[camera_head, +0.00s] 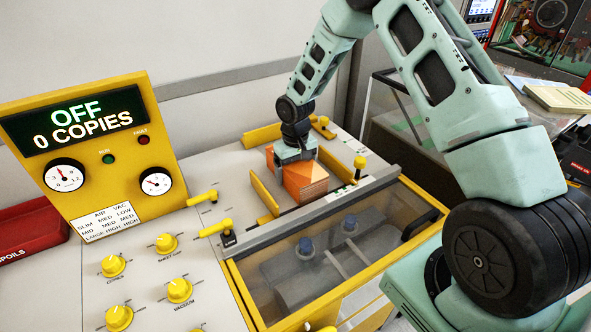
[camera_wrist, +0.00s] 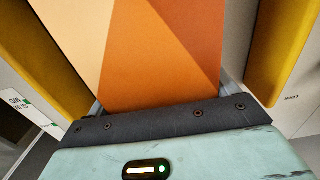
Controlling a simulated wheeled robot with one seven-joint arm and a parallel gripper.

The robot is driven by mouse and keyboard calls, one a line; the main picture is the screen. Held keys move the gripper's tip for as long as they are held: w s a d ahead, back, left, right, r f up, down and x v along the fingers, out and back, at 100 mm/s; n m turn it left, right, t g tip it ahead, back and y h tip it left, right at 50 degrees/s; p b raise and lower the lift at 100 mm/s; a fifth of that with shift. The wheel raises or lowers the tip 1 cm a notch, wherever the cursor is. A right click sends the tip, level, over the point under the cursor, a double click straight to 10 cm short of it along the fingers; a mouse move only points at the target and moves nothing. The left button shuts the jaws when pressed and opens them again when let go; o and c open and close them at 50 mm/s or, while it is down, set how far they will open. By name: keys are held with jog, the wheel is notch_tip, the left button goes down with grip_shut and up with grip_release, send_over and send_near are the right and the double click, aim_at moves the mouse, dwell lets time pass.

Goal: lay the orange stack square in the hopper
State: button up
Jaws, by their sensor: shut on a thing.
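The orange stack (camera_head: 306,181) is a block of orange sheets in the hopper area on top of the machine, between yellow guides. My gripper (camera_head: 292,157) reaches down from above and is shut on the stack at its back part. In the wrist view the orange stack (camera_wrist: 160,50) fills the middle, running out from between the jaws. The hopper's left yellow guide (camera_head: 264,192) stands beside the stack. Yellow guides also show on both sides in the wrist view, the right one (camera_wrist: 280,45) close to the stack. Whether the stack touches the hopper floor is hidden.
A yellow control panel (camera_head: 88,142) reads OFF and 0 COPIES. Yellow knobs and levers, one lever (camera_head: 216,228) near the hopper, stand on the deck. A yellow-framed clear cover (camera_head: 335,245) lies in front. A red bin (camera_head: 30,228) is at far left.

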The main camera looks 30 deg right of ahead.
aim_at(296, 167)
jog(key=shift+f, duration=0.15)
jog(key=o, duration=1.5)
jog(key=shift+c, duration=0.2)
notch_tip(296, 167, up, 12)
jog(key=b, duration=0.4)
jog(key=s+a+r+n, duration=0.25)
jog(key=s+a, duration=0.25)
jog(key=a, duration=0.4)
jog(key=s+a+r+n, duration=0.2)
jog(key=s+a+r, duration=0.2)
jog(key=s+a, duration=0.6)
jog(key=s+a+n, duration=0.2)
jog(key=s+n, duration=0.1)
jog(key=s, duration=1.5)
jog(key=shift+s+r+y, duration=0.15)
jog(key=shift+s+y, duration=0.15)
